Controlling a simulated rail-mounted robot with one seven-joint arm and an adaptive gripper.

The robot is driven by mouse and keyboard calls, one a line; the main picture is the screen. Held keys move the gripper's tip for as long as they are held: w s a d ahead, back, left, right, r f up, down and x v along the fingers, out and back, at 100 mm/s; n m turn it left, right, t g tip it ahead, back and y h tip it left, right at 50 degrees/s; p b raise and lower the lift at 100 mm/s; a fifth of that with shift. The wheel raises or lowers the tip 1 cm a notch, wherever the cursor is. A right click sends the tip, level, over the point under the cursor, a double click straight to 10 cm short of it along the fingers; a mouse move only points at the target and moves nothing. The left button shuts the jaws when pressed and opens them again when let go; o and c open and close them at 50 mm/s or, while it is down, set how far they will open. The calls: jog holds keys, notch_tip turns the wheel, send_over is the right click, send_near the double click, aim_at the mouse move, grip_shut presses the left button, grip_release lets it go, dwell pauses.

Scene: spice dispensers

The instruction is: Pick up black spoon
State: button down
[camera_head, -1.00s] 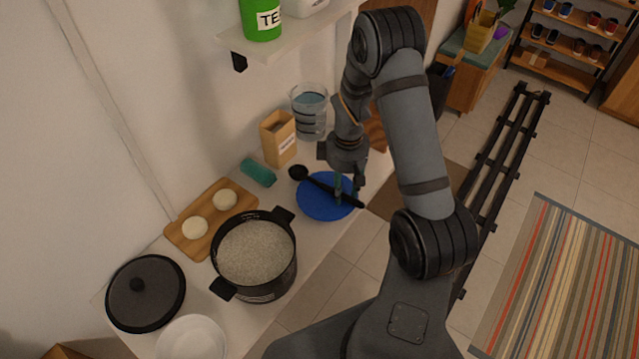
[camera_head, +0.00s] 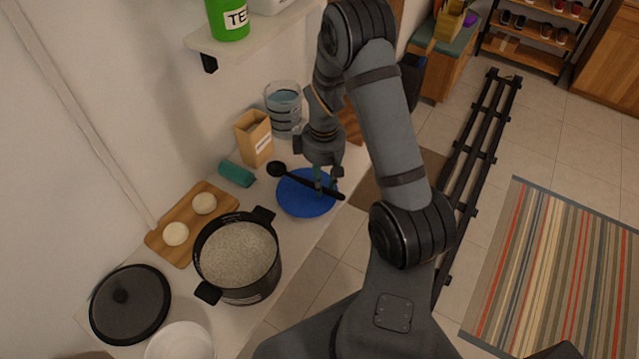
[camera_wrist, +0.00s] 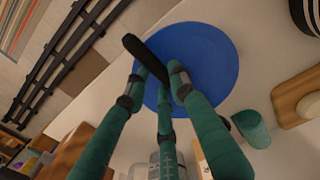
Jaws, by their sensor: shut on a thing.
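The black spoon (camera_head: 298,179) lies across the top of the blue plate (camera_head: 306,204), its round bowl end past the plate's left edge and its handle pointing right. My gripper (camera_head: 325,185) is at the handle above the plate, shut on the spoon. In the wrist view the green fingers of my gripper (camera_wrist: 160,85) close around the handle of the spoon (camera_wrist: 140,53), with the blue plate (camera_wrist: 215,60) behind. The spoon's bowl end is hidden behind the fingers there. I cannot tell whether the spoon still touches the plate.
A shelf (camera_head: 262,36) overhangs the counter's back.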

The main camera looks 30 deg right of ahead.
jog(key=r, duration=0.2)
jog(key=d+r+b, duration=0.1)
jog(key=shift+s+r, duration=0.3)
jog(key=shift+s, duration=0.1)
jog(key=s+d+r+m+b, duration=0.2)
jog(key=s+d+r+m, duration=0.4)
jog(key=s+m, duration=0.55)
jog(key=a+r+n, duration=0.2)
jog(key=a+r, duration=0.1)
jog(key=a, duration=0.8)
jog(key=s+a+r+n, duration=0.1)
jog(key=a+r+n, duration=0.1)
jog(key=a, duration=0.8)
jog(key=shift+s+a+r+n, duration=0.2)
jog(key=shift+a+r+n, duration=0.15)
jog(key=shift+r, duration=0.45)
